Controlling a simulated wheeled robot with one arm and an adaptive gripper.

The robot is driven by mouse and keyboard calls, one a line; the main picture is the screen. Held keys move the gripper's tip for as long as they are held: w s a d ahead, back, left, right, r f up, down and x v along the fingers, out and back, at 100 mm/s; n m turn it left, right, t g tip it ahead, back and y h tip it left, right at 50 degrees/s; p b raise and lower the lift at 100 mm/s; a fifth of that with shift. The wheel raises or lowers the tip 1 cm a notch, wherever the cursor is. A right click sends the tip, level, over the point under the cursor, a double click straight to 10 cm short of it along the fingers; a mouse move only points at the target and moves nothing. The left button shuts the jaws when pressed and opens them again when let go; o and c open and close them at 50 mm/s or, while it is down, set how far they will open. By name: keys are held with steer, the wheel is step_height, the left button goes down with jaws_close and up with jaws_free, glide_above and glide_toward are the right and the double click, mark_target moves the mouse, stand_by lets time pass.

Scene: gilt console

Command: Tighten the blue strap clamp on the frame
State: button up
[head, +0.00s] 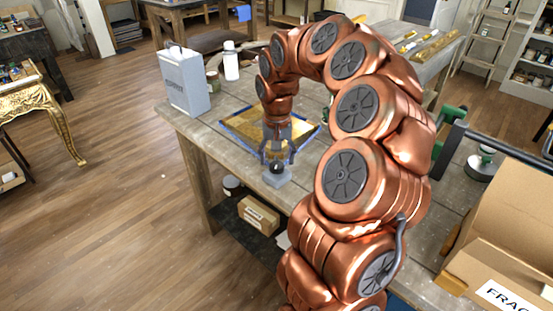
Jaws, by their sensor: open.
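The frame (245,120) lies flat on the workbench, with a gold surface inside. The blue strap (241,136) runs around its edge; my arm hides part of both. A small grey block with a dark round top (277,178) sits by the bench's front edge, near the frame's near corner. I cannot tell for sure whether it is the clamp's tightening part. My gripper (278,157) points down directly above this block, fingers apart on either side of its dark top. Contact cannot be made out.
The workbench (215,145) holds a grey metal can (184,80) and a white bottle (231,62) at left. A green vise (450,125) and an open cardboard box (510,230) stand at right. A gilt console (50,105) stands far left, with open wooden floor between.

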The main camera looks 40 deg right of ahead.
steer(key=shift+f, duration=0.9)
steer(key=c, duration=1.1)
